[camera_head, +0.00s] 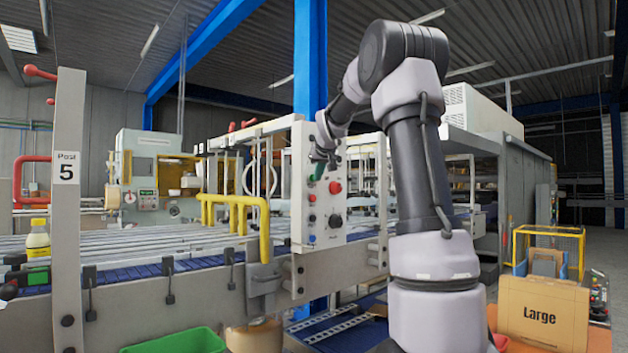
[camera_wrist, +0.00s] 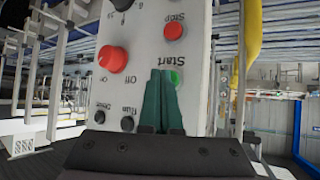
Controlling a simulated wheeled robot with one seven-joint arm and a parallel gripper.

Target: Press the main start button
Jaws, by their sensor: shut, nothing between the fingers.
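I cannot tell whether the tips touch the panel. In the head view my gripper (camera_head: 318,171) is at the panel's upper part, and I cannot make out the green button there.
A red button (camera_wrist: 174,31) labelled Stop sits near Start. A large red knob (camera_wrist: 112,59) and small black knobs (camera_wrist: 127,123) share the panel. A yellow pipe guard (camera_head: 235,201) stands left of the panel. A Large cardboard box (camera_head: 542,312) stands at the lower right.

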